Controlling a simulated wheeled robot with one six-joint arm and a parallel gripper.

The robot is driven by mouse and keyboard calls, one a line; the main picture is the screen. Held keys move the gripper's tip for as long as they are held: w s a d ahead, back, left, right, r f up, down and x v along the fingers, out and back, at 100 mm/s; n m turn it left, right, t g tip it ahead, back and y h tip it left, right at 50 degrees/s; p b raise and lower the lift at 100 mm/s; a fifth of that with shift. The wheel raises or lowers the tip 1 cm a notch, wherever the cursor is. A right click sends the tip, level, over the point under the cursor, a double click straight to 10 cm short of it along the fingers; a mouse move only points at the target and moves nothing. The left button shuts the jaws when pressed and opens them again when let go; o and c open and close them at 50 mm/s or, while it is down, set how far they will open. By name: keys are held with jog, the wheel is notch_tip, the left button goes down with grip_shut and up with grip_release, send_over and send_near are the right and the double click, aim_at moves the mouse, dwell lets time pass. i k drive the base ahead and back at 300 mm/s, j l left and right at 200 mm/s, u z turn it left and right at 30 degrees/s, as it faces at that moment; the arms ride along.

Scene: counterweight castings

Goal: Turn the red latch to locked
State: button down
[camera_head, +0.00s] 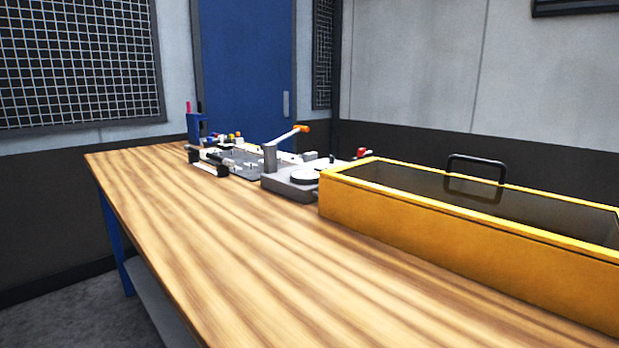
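A small red part (362,152), which may be the red latch, shows just behind the near left corner of the yellow box (430,227). It is small and partly hidden by the box, so its position, locked or unlocked, cannot be told. My gripper is not in view.
A wooden workbench (220,260) fills the foreground, its front bare. The yellow box has a dark clear lid and black handle (476,163). A grey device (290,183) has an orange-tipped lever (302,129). A blue holder (195,126) with pens stands at the far end.

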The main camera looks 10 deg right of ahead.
aim_at(361, 153)
jog(key=i+j+z, duration=0.2)
jog(key=i+j, duration=0.55)
jog(key=j, duration=0.1)
